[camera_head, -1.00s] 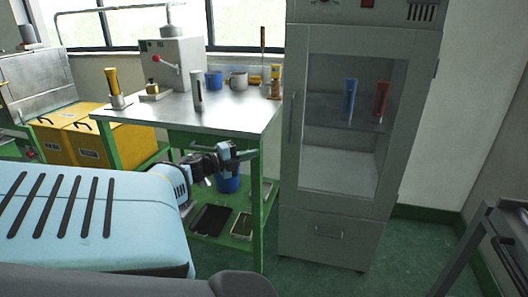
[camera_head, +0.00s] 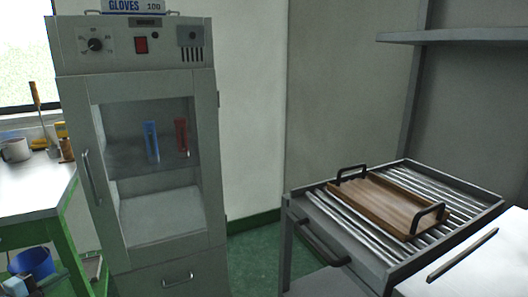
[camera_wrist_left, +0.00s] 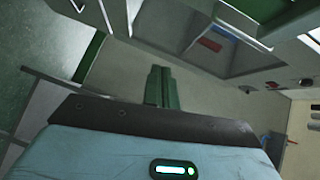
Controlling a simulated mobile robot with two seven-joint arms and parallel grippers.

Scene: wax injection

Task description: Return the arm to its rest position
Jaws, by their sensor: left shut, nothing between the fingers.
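My left gripper (camera_wrist_left: 157,86) shows in the left wrist view, with its two dark fingers together and nothing between them. In the head view only a small part of it (camera_head: 18,286) shows at the lower left corner, beside the workbench (camera_head: 36,196). Most of the left arm is outside the head view. My right gripper is in neither view.
A grey cabinet (camera_head: 82,180) with a closed glass door holds a blue item (camera_head: 151,141) and a red item (camera_head: 182,137). A wooden tray (camera_head: 392,206) lies on a roller table (camera_head: 318,212) at the right. Green floor (camera_head: 254,254) shows between them.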

